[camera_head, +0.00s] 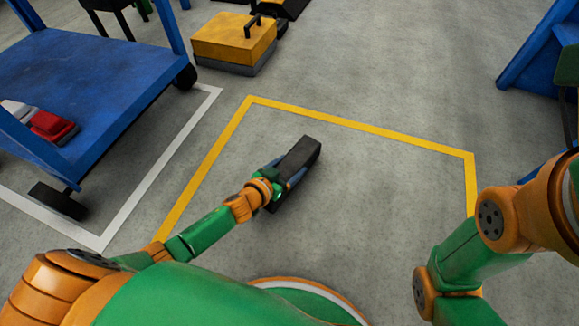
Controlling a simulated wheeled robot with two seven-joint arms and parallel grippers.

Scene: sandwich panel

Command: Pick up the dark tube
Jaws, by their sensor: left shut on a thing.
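The dark tube (302,154) is a long, dark, box-like piece near the middle of the view, inside the yellow floor outline. My left gripper (281,184) reaches it from the lower left and is shut on it. The gripper and wrist hide part of the tube's left side. I cannot tell whether the tube touches the floor. My right arm shows at the right, but its gripper is out of view.
A yellow line (365,132) marks the floor around the tube. A blue cart (85,75) with a red-and-white item (50,125) stands at the left. A yellow case (233,40) sits at the top. Blue framework (535,50) stands at the right. The floor beyond the tube is clear.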

